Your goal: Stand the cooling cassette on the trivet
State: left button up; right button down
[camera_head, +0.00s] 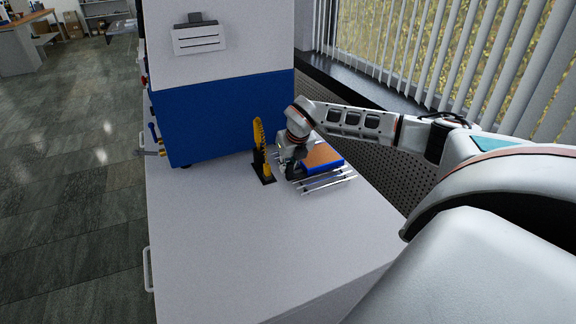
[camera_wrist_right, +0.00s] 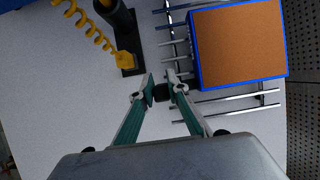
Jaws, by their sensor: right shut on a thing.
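The cooling cassette (camera_head: 323,157) is a flat slab with an orange-brown top and a blue rim. It lies level over the trivet (camera_head: 327,183), a rack of metal bars; whether it touches the bars I cannot tell. In the right wrist view the cassette (camera_wrist_right: 240,45) covers the upper part of the trivet (camera_wrist_right: 260,99). My right gripper (camera_head: 287,170) is at the cassette's left side. In the wrist view its fingertips (camera_wrist_right: 161,88) are closed on a small black handle (camera_wrist_right: 163,93) beside the cassette's lower left corner. My left gripper is out of view.
A yellow coil (camera_head: 258,135) on a black stand (camera_head: 263,173) is close to the left of my right gripper. A blue and white press (camera_head: 220,110) stands behind. The counter (camera_head: 230,240) is clear in front. Window blinds and a perforated panel are at the right.

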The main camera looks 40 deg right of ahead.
jog(key=shift+f, duration=0.3)
dwell(0.5)
jog(key=c, duration=1.9)
grip_release()
jog(key=shift+f, duration=0.2)
jog(key=v, duration=1.2)
jog(key=shift+s+r, duration=0.1)
